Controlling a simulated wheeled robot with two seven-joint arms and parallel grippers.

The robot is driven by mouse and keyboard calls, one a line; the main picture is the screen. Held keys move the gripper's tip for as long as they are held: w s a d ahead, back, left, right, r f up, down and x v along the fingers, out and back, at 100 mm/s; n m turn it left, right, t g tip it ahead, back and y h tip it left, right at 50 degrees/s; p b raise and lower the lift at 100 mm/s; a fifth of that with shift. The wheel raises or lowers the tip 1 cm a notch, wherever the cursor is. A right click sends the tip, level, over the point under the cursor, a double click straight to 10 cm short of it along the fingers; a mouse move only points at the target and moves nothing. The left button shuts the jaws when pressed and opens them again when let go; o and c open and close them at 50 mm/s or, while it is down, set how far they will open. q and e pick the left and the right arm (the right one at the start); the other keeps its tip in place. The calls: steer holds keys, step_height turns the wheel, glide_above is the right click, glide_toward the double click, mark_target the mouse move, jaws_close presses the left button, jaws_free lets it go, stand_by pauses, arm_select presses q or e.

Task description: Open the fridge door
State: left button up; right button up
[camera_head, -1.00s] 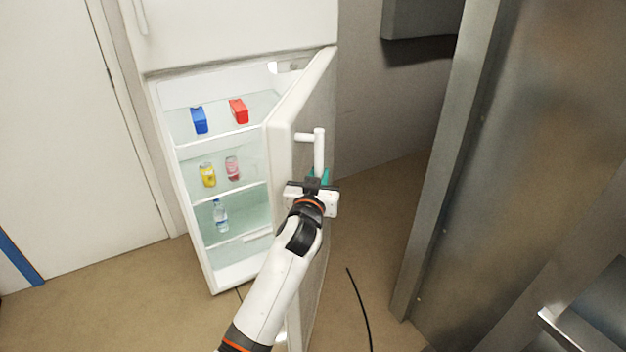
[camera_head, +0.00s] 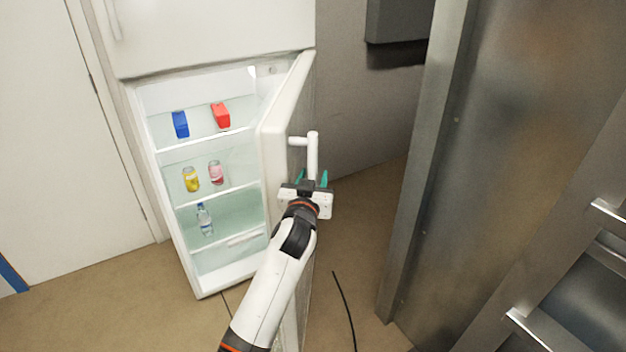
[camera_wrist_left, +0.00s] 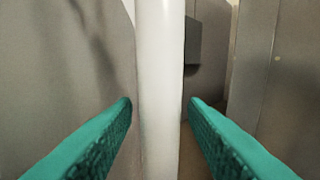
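The white fridge (camera_head: 180,240) stands with its lower door (camera_head: 272,150) swung wide open toward me, its shelves in view. The door's white bar handle (camera_head: 313,152) is upright on the door's outer face. My left gripper (camera_head: 312,180) is at the lower part of the handle with its teal fingers apart. In the left wrist view the handle (camera_wrist_left: 160,90) runs vertically between the two open fingers (camera_wrist_left: 160,104), with a gap on each side. My right gripper is not in view.
Inside the fridge are a blue carton (camera_head: 180,124), a red carton (camera_head: 221,115), a yellow can (camera_head: 191,179), a pink can (camera_head: 216,172) and a bottle (camera_head: 204,219). A tall metal cabinet (camera_head: 500,130) stands close on the right. A dark cable (camera_head: 345,305) lies on the floor.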

arm_select(q)
steer(key=s+a+b, duration=0.1)
steer(key=s, duration=1.1)
steer(key=shift+a, duration=0.35)
